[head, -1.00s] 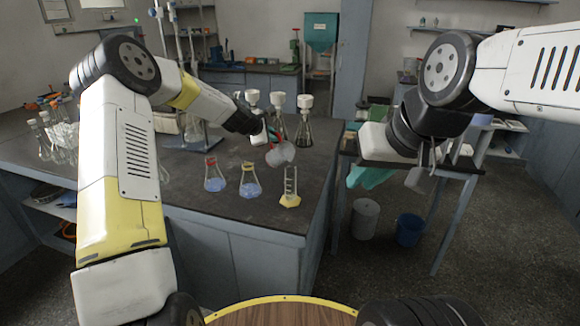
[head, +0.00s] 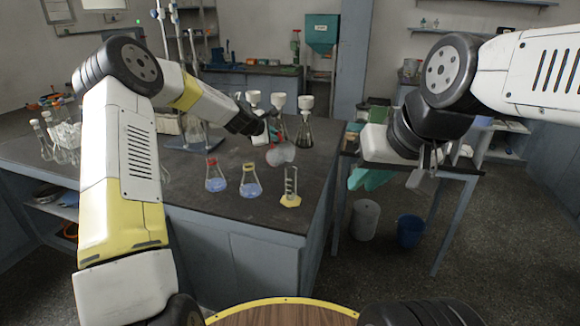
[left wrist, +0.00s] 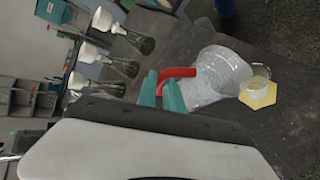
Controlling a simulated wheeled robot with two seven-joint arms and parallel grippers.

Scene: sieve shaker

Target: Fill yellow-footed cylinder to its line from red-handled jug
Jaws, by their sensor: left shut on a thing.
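My left gripper (head: 268,133) is shut on the red handle (left wrist: 178,73) of the clear jug (head: 281,154). It holds the jug above the bench, behind the cylinder in the head view. The jug also shows in the left wrist view (left wrist: 218,76), where its contents cannot be made out clearly. The clear measuring cylinder (head: 290,182) stands upright on its yellow foot (head: 290,201) near the bench's front right corner. In the left wrist view the cylinder (left wrist: 259,88) appears just beyond the jug. Its line and liquid level are too small to read. My right gripper (head: 426,172) hangs away from the bench, its jaws unclear.
A red-collared flask (head: 215,178) and a yellow-collared flask (head: 250,181), both with blue liquid, stand left of the cylinder. Several funnel-topped flasks (head: 305,125) stand behind the jug. More glassware (head: 60,140) is at far left. Bare bench (head: 245,212) lies in front.

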